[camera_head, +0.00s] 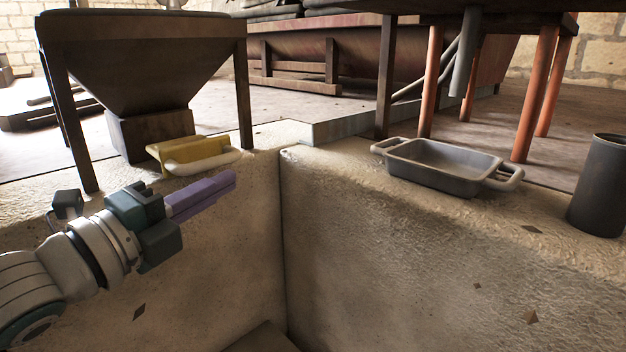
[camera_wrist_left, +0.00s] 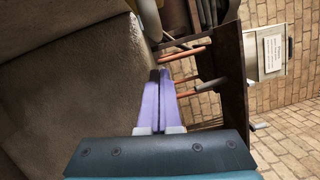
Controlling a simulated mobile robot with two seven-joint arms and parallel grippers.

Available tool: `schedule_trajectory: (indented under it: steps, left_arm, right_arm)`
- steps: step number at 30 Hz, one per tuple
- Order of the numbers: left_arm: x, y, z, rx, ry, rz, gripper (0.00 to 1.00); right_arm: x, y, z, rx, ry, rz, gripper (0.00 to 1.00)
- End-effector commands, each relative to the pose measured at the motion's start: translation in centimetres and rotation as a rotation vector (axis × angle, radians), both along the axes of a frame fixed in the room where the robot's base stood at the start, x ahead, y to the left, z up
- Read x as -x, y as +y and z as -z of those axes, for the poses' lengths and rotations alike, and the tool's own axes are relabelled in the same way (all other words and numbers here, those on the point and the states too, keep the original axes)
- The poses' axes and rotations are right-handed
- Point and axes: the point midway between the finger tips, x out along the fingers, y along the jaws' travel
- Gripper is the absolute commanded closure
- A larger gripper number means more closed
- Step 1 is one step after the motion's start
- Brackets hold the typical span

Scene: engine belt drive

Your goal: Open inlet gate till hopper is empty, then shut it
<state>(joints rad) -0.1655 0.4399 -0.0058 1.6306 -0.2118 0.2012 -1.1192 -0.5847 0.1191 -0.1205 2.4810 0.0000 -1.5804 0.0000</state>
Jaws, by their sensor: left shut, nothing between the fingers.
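The dark brown metal hopper (camera_head: 140,65) stands on legs at the upper left in the head view. What it holds is hidden behind its walls and rim. At its lower outlet box is a yellow piece (camera_head: 203,158) with a pale rounded handle bar along its front, which looks like the inlet gate; I cannot tell whether it is open. My left gripper (camera_head: 230,180) is shut and empty, its purple fingers just below and in front of the yellow piece, apart from it as far as I can see. The fingers also show in the left wrist view (camera_wrist_left: 159,78). My right gripper is not in view.
A grey metal pan (camera_head: 440,182) with two handles sits on the stone ledge (camera_head: 340,200) at right. A dark cylinder (camera_head: 600,190) stands at the far right edge. Orange legs (camera_head: 536,95) hold up a dark table behind. The space in front of the ledge walls is clear.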

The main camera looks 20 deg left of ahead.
Motion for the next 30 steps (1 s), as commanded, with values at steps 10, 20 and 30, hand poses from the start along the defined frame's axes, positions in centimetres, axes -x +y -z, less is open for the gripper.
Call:
schedule_trajectory:
  steps: [10, 20, 30]
  left_arm:
    - [-0.9, 2.3, -0.5, 0.000, 0.000, 0.000, 1.00]
    - [-1.0, 2.7, -0.4, -0.001, 0.000, 0.000, 1.00]
    - [-3.5, 8.5, -0.2, -0.003, -0.001, -0.001, 1.00]
  right_arm:
    - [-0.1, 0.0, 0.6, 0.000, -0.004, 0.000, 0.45]
    - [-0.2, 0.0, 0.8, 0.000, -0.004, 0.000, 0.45]
    - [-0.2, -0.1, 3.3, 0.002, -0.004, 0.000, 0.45]
